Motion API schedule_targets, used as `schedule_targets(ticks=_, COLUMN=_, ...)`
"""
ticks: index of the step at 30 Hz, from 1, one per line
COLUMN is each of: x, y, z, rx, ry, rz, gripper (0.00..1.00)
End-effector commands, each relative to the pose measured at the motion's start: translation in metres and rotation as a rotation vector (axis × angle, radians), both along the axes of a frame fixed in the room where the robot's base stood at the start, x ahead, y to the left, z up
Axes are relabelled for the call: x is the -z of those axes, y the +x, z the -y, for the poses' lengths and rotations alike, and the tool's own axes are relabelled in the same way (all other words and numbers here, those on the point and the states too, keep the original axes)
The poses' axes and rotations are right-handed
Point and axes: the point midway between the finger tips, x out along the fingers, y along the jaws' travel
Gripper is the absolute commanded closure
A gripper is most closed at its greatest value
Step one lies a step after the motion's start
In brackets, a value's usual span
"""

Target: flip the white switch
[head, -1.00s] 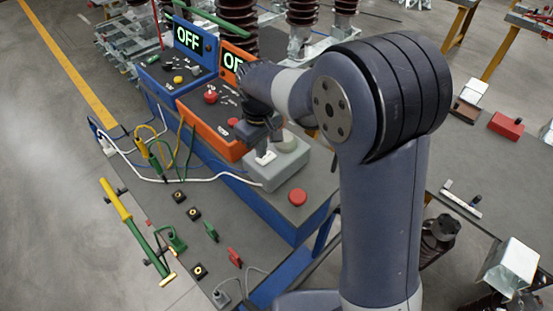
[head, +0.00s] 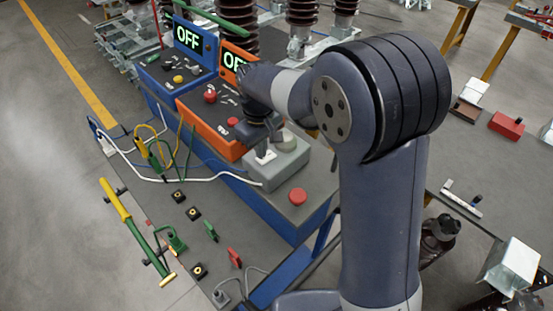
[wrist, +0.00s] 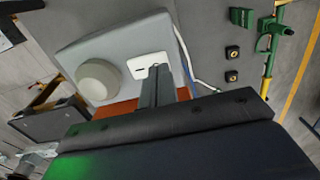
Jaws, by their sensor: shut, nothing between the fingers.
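The white switch (head: 265,157) is on the top of a light grey box (head: 288,167) on the blue bench. In the wrist view it shows as a white plate (wrist: 149,64) with a dark slot, beside a round grey knob (wrist: 98,79). My gripper (head: 262,147) is shut and empty, just above the switch. In the wrist view my gripper's fingers (wrist: 157,72) are together and overlap the plate's edge. I cannot tell whether they touch it. The fingers and my wrist hide part of the switch.
A red button (head: 298,197) sits to the right of the switch on the bench. An orange box (head: 208,121) and a blue box (head: 172,72), both with OFF displays, stand behind. A white cable (head: 190,180) runs along the bench. A green and yellow lever (head: 135,227) lies at left.

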Motion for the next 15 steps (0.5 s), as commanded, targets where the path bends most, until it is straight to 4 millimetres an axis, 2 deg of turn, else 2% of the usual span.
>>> schedule_targets(ticks=15, x=0.0086, y=0.0, z=0.0, rx=0.0, ry=0.0, rz=0.0, gripper=1.0)
